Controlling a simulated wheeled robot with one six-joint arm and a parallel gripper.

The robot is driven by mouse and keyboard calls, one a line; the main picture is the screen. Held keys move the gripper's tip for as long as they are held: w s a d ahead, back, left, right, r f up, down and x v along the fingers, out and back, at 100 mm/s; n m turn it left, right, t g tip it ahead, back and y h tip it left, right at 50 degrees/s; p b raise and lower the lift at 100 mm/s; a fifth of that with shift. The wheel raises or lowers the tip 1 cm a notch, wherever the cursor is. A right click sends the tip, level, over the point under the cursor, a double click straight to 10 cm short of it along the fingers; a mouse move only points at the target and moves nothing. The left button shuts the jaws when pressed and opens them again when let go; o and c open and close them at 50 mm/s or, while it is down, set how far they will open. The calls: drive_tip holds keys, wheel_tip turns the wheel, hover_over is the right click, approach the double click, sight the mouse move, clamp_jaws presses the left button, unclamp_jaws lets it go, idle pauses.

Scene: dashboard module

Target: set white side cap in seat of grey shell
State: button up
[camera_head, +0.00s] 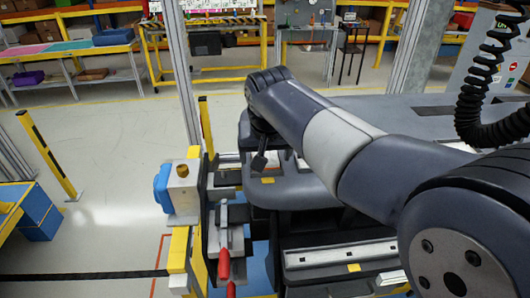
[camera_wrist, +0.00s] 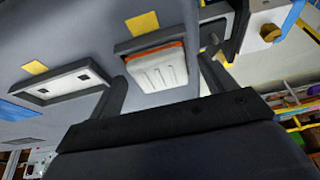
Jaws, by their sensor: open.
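The white side cap (camera_wrist: 158,70) shows in the wrist view, ribbed, with an orange edge along its top, against a dark-rimmed opening in the grey shell (camera_wrist: 85,22). I cannot tell whether it is fully seated. My gripper (camera_wrist: 162,72) is open, one finger on each side of the cap; gaps show between fingers and cap. In the head view the grey shell (camera_head: 310,196) lies under my arm, and my gripper (camera_head: 262,160) is mostly hidden behind the arm.
A dark-framed pale recess (camera_wrist: 65,85) lies left of the cap, with yellow markers nearby. In the head view a clamp with red handles (camera_head: 224,264) and a blue-and-yellow fixture (camera_head: 163,188) stand left of the shell. Open floor lies farther left.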

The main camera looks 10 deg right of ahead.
drive_tip(key=v, duration=1)
drive_tip(key=shift+r+b, duration=0.3)
drive_tip(key=shift+b, duration=0.1)
drive_tip(key=shift+s+d+f, duration=0.1)
drive_tip(key=p+x, duration=0.1)
drive_tip(key=x, duration=0.9)
drive_tip(key=shift+w+r+p, duration=0.2)
drive_tip(key=shift+w+p, duration=0.05)
drive_tip(key=shift+p, duration=0.05)
drive_tip(key=shift+r+p, duration=0.8)
drive_tip(key=shift+r, duration=0.45)
drive_tip(key=shift+s, duration=0.1)
drive_tip(key=shift+f, duration=0.1)
